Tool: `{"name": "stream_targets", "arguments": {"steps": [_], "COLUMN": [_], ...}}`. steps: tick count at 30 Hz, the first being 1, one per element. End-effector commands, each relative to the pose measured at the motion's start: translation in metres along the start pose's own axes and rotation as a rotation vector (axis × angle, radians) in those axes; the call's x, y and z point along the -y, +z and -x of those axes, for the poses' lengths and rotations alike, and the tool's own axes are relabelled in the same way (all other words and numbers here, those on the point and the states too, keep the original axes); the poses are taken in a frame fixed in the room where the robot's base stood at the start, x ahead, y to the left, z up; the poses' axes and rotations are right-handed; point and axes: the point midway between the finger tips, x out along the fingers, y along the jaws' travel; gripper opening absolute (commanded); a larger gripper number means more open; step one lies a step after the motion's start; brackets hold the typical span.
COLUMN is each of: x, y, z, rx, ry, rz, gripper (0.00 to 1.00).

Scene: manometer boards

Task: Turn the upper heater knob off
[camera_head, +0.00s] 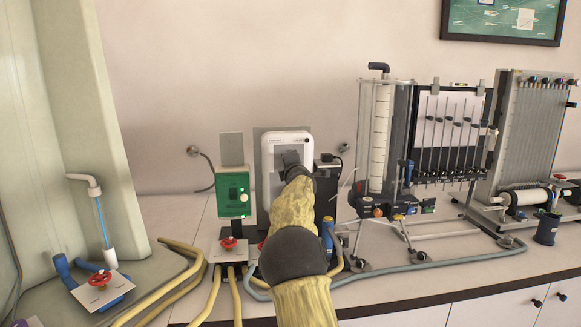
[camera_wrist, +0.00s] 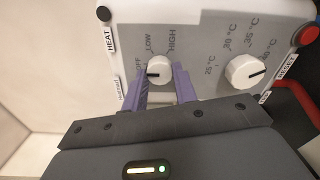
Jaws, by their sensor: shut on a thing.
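The white heater unit (camera_head: 272,150) stands upright on the bench in the head view, partly hidden by my arm. In the wrist view its panel (camera_wrist: 204,50) fills the top. The heater knob (camera_wrist: 159,68), white and round, has OFF, LOW and HIGH printed around it. Its dark mark seems to point left, towards the partly covered OFF label. My gripper (camera_wrist: 161,78) has its two purple fingers on either side of this knob, shut on it. A second white knob (camera_wrist: 244,71) with temperature marks sits to the right, apart from the fingers.
A red button (camera_wrist: 305,36) is at the panel's right edge. A green box (camera_head: 233,190) stands left of the heater, and a red valve (camera_head: 228,243) is below it. Yellow hoses (camera_head: 178,293) cross the bench. A manometer board (camera_head: 450,130) stands to the right.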

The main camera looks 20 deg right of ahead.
Motion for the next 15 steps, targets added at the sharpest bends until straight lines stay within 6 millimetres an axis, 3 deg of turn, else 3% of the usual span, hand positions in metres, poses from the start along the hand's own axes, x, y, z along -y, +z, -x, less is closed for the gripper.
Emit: {"name": "stream_targets", "arguments": {"steps": [15], "x": [0.0018], "y": [-0.0032], "z": [-0.0005], "rx": [-0.005], "ry": [-0.002], "rz": [0.032], "gripper": [0.05]}}
